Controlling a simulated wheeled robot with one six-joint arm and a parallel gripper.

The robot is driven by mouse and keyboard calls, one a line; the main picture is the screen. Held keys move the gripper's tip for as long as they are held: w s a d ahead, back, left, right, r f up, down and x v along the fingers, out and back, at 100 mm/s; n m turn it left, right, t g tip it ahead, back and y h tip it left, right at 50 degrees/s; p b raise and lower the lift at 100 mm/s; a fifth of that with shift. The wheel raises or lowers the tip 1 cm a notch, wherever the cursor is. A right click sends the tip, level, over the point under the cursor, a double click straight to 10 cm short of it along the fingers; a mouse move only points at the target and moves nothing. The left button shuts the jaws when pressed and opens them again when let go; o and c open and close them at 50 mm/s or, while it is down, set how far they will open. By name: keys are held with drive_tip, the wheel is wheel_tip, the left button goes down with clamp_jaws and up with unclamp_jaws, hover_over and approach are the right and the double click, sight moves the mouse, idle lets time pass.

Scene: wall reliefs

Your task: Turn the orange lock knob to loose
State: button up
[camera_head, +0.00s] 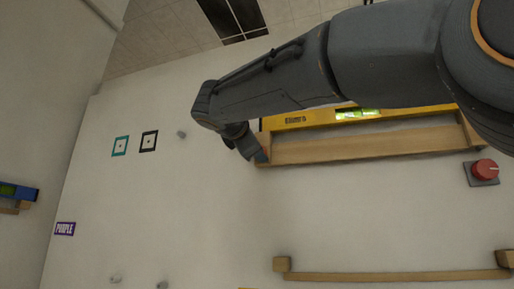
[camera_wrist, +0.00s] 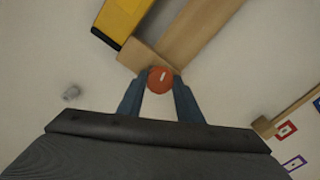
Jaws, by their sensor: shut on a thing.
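The orange lock knob (camera_wrist: 160,79) is round with a short white mark on its face. In the wrist view it sits at the end of a wooden ledge, between the blue fingertips of my gripper (camera_wrist: 160,90). The fingers are shut on the knob from both sides. In the head view my gripper (camera_head: 258,152) reaches the left end of the wooden ledge (camera_head: 370,145), and the knob is hidden behind it there.
A yellow spirit level (camera_head: 300,119) rests along the ledge, close to my gripper. A red knob (camera_head: 484,169) on a grey plate is at the right. A lower wooden rail (camera_head: 395,276) runs below. Teal (camera_head: 120,146) and black (camera_head: 149,141) square markers are on the wall at left.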

drive_tip(key=n, duration=1.4)
drive_tip(key=shift+f, duration=0.1)
idle(0.5)
drive_tip(key=o, duration=1)
drive_tip(key=shift+o, duration=0.2)
drive_tip(key=b+v, duration=0.3)
drive_tip(key=v, duration=0.4)
drive_tip(key=shift+s+a, duration=0.15)
drive_tip(key=shift+s, duration=0.2)
